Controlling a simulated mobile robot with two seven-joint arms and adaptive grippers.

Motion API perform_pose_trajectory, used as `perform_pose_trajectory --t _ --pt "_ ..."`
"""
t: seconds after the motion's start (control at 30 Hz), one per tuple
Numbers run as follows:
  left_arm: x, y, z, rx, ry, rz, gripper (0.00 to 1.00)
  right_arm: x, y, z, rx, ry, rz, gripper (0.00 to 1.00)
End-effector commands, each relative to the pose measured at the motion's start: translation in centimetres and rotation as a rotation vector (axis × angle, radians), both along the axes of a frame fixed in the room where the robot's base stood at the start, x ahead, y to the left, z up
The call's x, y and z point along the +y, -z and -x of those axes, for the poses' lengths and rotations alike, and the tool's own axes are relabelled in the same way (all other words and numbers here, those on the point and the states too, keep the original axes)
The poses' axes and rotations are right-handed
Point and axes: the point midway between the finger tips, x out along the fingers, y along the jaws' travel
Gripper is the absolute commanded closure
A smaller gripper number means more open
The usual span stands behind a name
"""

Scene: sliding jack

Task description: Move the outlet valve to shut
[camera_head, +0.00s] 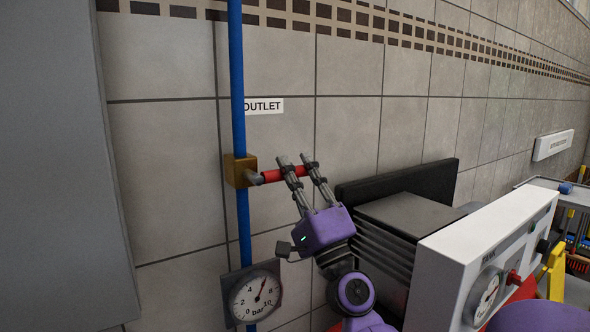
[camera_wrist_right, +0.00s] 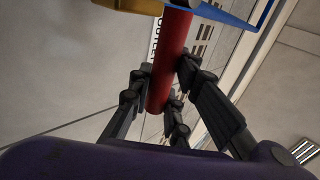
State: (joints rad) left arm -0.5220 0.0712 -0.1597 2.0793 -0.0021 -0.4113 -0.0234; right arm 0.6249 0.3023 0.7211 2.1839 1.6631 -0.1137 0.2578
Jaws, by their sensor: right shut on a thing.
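The outlet valve has a brass body (camera_head: 240,171) on a vertical blue pipe (camera_head: 238,80), beside the OUTLET label (camera_head: 264,106). Its red handle (camera_head: 271,176) sticks out to the right, roughly level and crosswise to the pipe. My right gripper (camera_head: 295,165) is shut on the red handle near its outer end, coming from below right. In the right wrist view, the handle (camera_wrist_right: 172,50) lies between the dark fingers, and the brass body (camera_wrist_right: 130,5) shows at the top edge. My left gripper is not in view.
A round bar gauge (camera_head: 255,298) sits on the pipe below the valve. A white panel (camera_head: 480,255) with a gauge and red knob stands at the lower right, beside a dark grey unit (camera_head: 400,225). A large grey cabinet (camera_head: 55,180) is at the left. The tiled wall is behind.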

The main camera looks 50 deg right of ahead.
Motion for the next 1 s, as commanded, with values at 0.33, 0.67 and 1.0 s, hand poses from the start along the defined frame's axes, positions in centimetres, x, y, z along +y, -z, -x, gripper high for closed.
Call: perform_pose_trajectory --t 0.33,0.67,1.0 --pt "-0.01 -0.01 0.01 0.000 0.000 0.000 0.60 -0.02 0.11 0.02 -0.004 -0.004 -0.016 1.00" --pt "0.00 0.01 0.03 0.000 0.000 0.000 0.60 0.00 0.15 -0.01 -0.002 -0.004 -0.014 0.63" --pt "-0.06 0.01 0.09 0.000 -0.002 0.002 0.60 0.03 0.35 0.21 -0.003 -0.004 -0.015 0.63"
